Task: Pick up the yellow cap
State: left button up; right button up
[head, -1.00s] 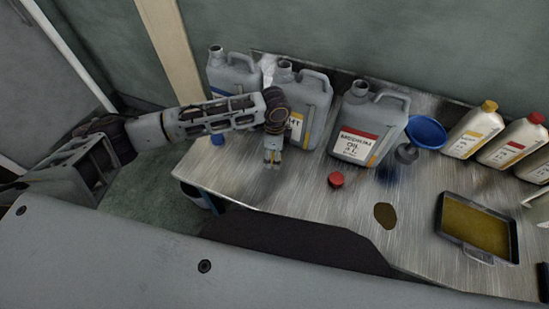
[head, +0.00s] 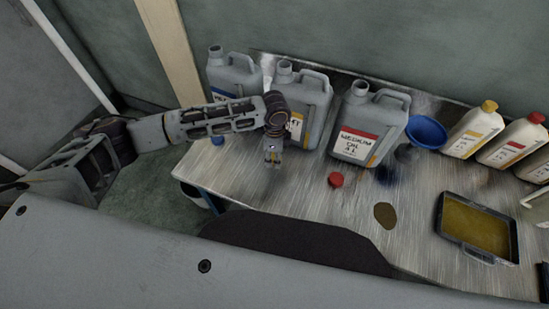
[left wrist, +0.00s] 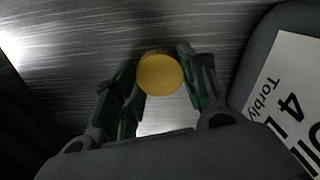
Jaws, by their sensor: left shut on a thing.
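The yellow cap (left wrist: 160,74) shows as a round disc between the fingertips of my left gripper (left wrist: 160,80) in the left wrist view. The fingers touch it on both sides and are shut on it. In the head view my left gripper (head: 272,158) points down at the left part of the metal table, in front of the middle grey canister. The cap is mostly hidden by the fingers there. My right gripper is not in view.
Three grey canisters stand behind, including the middle one (head: 312,95) and a red-labelled one (head: 370,125). A red cap (head: 336,180) lies on the metal table (head: 300,195). A blue funnel (head: 427,133), white bottles (head: 475,130) and an oil tray (head: 478,228) stand to the right.

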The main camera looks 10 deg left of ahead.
pick_arm(q)
jog(key=shift+r, duration=0.25)
notch_tip(320, 180, up, 8)
jog(key=shift+r, duration=0.75)
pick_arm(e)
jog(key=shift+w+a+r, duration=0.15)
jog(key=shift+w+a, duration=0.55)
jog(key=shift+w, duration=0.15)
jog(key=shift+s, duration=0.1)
